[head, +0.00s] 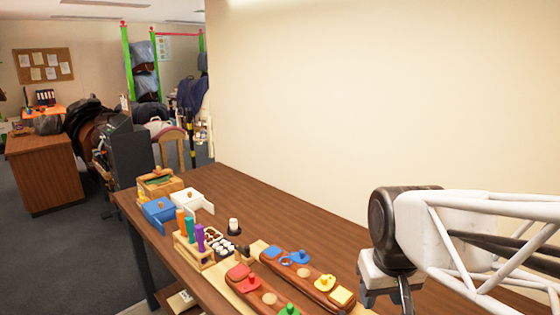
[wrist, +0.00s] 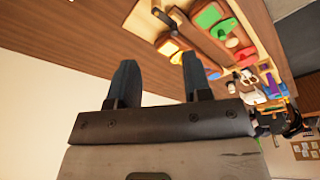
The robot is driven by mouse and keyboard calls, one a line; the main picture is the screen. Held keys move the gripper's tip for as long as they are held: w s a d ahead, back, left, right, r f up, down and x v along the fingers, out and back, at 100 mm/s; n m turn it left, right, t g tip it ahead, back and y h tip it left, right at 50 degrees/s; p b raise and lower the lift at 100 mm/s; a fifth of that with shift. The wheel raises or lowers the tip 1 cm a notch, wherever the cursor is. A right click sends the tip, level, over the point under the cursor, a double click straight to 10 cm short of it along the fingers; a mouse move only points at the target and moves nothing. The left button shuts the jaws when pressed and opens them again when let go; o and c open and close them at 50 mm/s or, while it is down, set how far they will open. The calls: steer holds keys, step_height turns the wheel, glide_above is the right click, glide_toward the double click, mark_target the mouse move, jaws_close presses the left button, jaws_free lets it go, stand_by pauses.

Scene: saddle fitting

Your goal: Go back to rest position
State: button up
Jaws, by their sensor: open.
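My gripper (wrist: 160,82) shows in the wrist view with its two dark fingers apart and nothing between them. In the head view the gripper's lower part (head: 385,285) hangs above the right part of the table, right of the coloured pieces, and its fingertips are hard to make out. The gripper is apart from the objects on the table in both views.
The brown table (head: 300,208) holds wooden boards with coloured pieces (head: 325,283), a rack of coloured cylinders (head: 198,243), a blue box (head: 159,212) and a white box (head: 188,198). A plain wall (head: 370,90) stands behind. The table's back middle is clear.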

steer(key=s+f+m, duration=0.1)
steer(key=s, duration=0.5)
steer(key=shift+s+d+f, duration=0.2)
steer(key=shift+s+d, duration=0.05)
steer(key=shift+d, duration=0.2)
